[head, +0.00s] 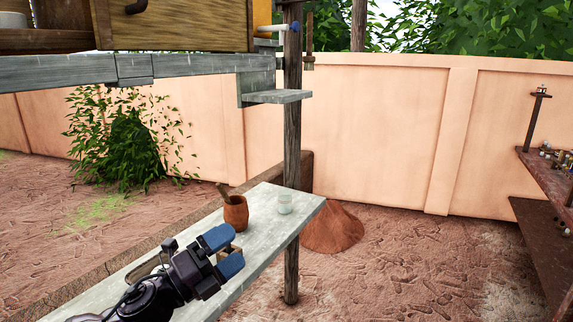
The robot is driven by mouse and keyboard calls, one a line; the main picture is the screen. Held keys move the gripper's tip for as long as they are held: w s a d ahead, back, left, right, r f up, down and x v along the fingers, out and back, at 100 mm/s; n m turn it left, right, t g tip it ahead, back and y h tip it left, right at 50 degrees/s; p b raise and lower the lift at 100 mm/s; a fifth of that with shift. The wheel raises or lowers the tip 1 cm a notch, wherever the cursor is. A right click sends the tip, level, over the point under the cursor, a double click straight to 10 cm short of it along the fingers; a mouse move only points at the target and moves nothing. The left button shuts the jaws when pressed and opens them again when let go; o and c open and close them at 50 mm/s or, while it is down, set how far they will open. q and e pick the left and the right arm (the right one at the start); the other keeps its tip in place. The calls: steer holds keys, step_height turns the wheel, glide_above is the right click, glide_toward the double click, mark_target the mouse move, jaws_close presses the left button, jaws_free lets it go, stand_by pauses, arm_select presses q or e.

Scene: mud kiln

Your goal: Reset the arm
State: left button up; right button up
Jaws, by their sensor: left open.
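My left gripper (226,251) comes in from the lower left, low over the grey shelf board (257,248). Its two blue fingertips are apart, so it is open. My right gripper is not in the picture.
A higher shelf (190,63) hangs above. A rusty table (548,180) stands far right. Middle ground is open.

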arm_select(q)
steer(key=s+a+f+n+t+y, duration=0.2)
steer(key=a+f+n+y, duration=0.35)
steer(key=f+n, duration=0.4)
steer(key=s+a+f+n+t+y, duration=0.15)
steer(key=a+f+n+y, duration=0.45)
steer(key=n, duration=0.7)
steer(key=s+a+f+n+g+y, duration=0.2)
steer(key=s+f+n, duration=0.2)
steer(key=s+f, duration=0.5)
steer(key=s+a+f+n+g+y, duration=0.3)
steer(key=s+f+n, duration=0.1)
steer(key=s+f, duration=0.6)
steer(key=shift+s+a, duration=0.2)
steer(key=shift+s, duration=0.45)
steer(key=shift+y, duration=0.25)
